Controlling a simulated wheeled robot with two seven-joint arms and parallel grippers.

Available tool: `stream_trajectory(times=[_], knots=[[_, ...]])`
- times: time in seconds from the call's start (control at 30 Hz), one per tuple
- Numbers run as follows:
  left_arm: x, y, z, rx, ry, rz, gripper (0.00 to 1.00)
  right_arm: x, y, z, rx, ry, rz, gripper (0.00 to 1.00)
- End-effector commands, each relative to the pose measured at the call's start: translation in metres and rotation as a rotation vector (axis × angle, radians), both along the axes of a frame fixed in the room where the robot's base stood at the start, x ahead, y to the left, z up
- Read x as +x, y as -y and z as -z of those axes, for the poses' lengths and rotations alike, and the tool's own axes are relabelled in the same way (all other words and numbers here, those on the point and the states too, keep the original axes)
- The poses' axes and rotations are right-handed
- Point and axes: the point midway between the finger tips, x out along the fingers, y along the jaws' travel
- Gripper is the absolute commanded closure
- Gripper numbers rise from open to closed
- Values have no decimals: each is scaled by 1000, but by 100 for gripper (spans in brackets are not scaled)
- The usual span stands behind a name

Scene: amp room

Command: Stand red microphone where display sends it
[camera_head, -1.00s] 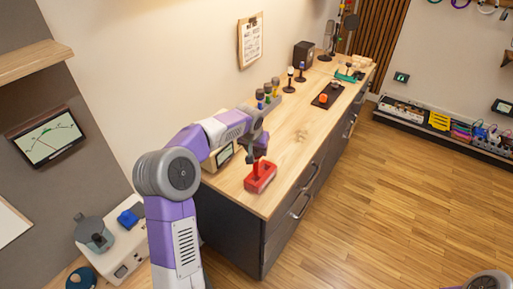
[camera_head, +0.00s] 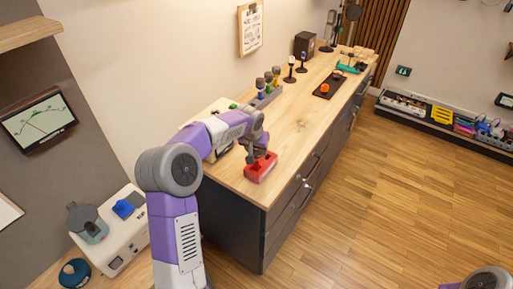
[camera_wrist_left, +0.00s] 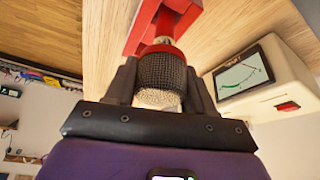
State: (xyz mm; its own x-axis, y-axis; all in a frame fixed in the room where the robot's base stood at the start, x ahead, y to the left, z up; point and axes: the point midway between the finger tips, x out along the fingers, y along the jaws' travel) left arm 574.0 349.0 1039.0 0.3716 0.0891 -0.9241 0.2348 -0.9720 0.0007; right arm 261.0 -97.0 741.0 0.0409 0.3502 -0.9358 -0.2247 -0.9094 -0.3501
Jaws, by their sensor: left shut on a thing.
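The red microphone (camera_wrist_left: 162,72) has a dark mesh head and a red collar. In the left wrist view its head is between the fingers of my left gripper (camera_wrist_left: 160,95), which is shut on it. Its red body runs toward a red block-like holder (camera_head: 261,167) on the near end of the wooden counter; this also shows in the wrist view (camera_wrist_left: 135,34). I cannot tell how deep the body sits there. A cream device with a chart display (camera_wrist_left: 243,73) stands beside it, mostly hidden by my arm in the head view. My right gripper is out of view.
Another chart display (camera_head: 39,121) is on the left wall. Colour-banded microphones (camera_head: 268,84) stand in a grey rack along the counter's wall side. The counter middle is clear.

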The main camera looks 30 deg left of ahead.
Motion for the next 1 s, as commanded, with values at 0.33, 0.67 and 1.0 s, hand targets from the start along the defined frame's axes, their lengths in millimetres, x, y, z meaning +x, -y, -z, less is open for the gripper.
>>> stream_trajectory(times=[0.33,0.67,1.0], knots=[[0,0,-1,0,2,0,27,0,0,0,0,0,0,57],[0,0,0,0,-1,0,17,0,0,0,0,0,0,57],[-16,4,-44,1,5,0,17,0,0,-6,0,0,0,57]])
